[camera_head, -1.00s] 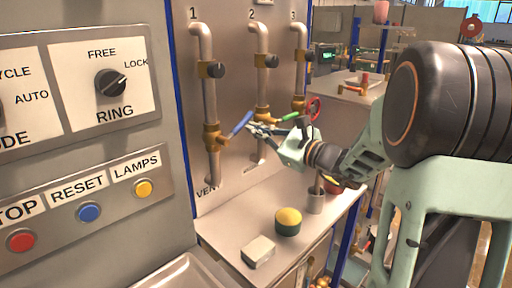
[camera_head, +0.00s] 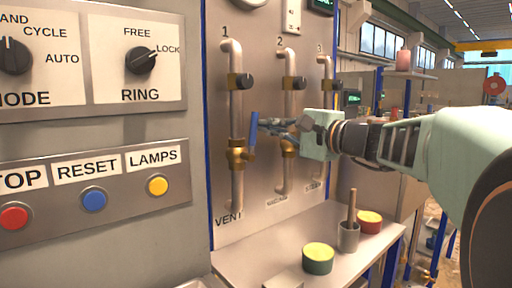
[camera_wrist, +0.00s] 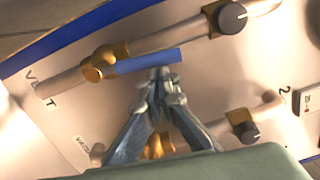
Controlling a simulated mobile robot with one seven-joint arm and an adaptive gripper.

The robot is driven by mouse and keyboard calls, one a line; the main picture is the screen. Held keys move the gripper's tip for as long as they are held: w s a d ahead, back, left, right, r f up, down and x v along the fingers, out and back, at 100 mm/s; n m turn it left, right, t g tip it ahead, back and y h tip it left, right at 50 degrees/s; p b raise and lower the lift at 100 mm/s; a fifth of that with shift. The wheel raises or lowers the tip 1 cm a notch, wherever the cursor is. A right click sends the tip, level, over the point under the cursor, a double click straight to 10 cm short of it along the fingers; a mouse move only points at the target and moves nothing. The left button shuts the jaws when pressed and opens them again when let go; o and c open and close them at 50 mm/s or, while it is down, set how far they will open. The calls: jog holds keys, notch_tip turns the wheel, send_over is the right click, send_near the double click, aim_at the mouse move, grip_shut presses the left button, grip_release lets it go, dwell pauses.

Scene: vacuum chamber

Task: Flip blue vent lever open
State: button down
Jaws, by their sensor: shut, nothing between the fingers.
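The blue vent lever (camera_head: 253,132) stands nearly upright, along the pipe numbered 1 (camera_head: 236,115). It is attached at a brass valve (camera_head: 237,154) above the word VENT. In the wrist view the blue lever (camera_wrist: 150,61) runs in line with its pipe, away from the brass valve (camera_wrist: 103,64). My gripper (camera_head: 264,125) is shut and empty, on the right side of the lever. In the wrist view its fingertips (camera_wrist: 160,74) are at the lever's edge near its free end, touching or very close.
Pipes 2 (camera_head: 287,100) and 3 (camera_head: 325,90) run to the right, partly behind my gripper. Below is a shelf with a yellow-topped green can (camera_head: 318,259), a grey cup (camera_head: 348,237) and a red can (camera_head: 369,222). A button panel (camera_head: 90,190) stands at the left.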

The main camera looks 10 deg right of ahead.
jog(key=shift+s+a+r+n+b, duration=0.15)
jog(key=shift+s+a+n+b, duration=0.2)
jog(key=shift+a+n+b, duration=0.4)
jog(key=shift+d+n, duration=0.15)
jog(key=shift+n, duration=0.1)
